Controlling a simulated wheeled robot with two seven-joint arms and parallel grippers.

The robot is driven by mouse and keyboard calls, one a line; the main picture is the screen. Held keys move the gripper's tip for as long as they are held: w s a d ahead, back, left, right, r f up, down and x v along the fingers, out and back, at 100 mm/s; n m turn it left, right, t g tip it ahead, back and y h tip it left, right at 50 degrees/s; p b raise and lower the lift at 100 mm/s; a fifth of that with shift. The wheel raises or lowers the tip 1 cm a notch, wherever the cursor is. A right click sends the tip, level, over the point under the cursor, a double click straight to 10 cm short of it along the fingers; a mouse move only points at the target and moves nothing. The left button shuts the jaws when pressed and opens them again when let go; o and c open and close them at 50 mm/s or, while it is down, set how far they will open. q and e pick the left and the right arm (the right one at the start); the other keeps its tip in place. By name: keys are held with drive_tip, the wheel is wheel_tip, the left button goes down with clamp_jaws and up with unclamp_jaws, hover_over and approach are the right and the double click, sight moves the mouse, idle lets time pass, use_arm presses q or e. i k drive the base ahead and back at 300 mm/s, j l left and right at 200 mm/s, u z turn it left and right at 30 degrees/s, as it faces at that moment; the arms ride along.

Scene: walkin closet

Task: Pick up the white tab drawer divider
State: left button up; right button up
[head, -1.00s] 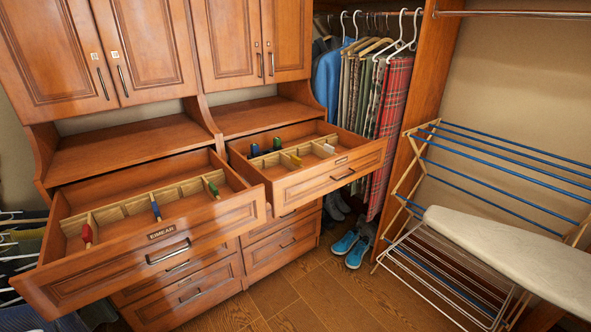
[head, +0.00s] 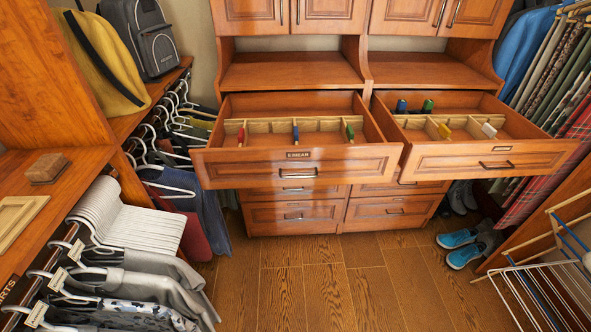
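The white tab drawer divider (head: 489,130) stands in the open right drawer (head: 485,150), toward its right side. In the same drawer are a yellow tab divider (head: 444,131), a blue tab divider (head: 402,107) and a green tab divider (head: 427,106). The open left drawer (head: 290,155) holds a red tab divider (head: 241,137), another blue one (head: 295,131) and another green one (head: 350,132). Neither of my grippers shows in the head view.
Hanging clothes and white hangers (head: 125,225) line the left side. A drying rack (head: 550,270) stands at the lower right, near blue shoes (head: 462,247). The wooden floor (head: 320,285) in front of the drawers is clear.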

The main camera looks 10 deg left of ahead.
sight(472, 127)
drive_tip(key=l+u, duration=0.3)
drive_tip(key=l, duration=1.1)
drive_tip(key=k, duration=0.05)
